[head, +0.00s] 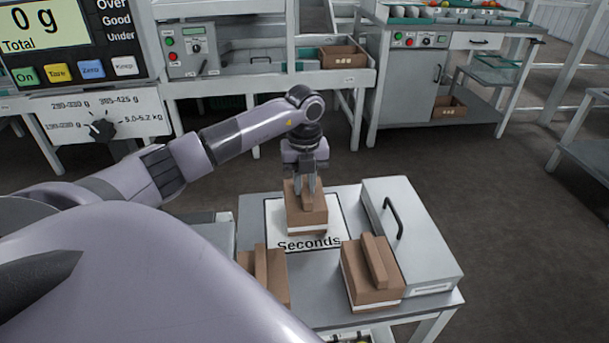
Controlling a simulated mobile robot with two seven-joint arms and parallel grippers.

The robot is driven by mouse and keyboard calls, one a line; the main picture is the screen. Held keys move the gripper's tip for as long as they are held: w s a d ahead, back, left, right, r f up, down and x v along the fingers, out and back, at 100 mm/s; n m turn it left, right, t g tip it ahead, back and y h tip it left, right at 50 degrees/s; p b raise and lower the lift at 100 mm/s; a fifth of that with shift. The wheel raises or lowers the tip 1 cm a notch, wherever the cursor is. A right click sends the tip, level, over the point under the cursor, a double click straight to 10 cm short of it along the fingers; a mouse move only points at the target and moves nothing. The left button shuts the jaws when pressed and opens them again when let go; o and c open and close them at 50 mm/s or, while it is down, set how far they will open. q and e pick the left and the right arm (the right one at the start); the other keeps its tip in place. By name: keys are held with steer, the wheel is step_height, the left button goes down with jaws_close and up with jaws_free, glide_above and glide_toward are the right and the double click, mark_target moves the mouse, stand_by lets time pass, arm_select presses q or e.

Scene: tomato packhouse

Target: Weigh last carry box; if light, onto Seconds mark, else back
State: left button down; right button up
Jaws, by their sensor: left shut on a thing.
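My left gripper (306,190) is shut on the handle of a brown carry box (306,215). The box is upright over the white Seconds mark (337,222); I cannot tell whether it rests on the mark or hangs just above it. Two more brown carry boxes stand on the table, one at the front right (372,275) and one at the front left (268,272), partly hidden by my arm. The scale display (48,30) at the upper left reads 0 g Total. My right gripper is not in view.
The grey table (325,290) also holds a light grey case (415,235) with a black handle on its right side. A knob panel (98,125) with weight ranges sits below the display. Behind are benches (270,80) and a cabinet (405,85). Open floor lies to the right.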

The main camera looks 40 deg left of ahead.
arm_select(q)
steer(key=shift+f, duration=0.25)
steer(key=c, duration=0.9)
jaws_free()
steer(key=c, duration=0.3)
steer(key=shift+c, duration=0.2)
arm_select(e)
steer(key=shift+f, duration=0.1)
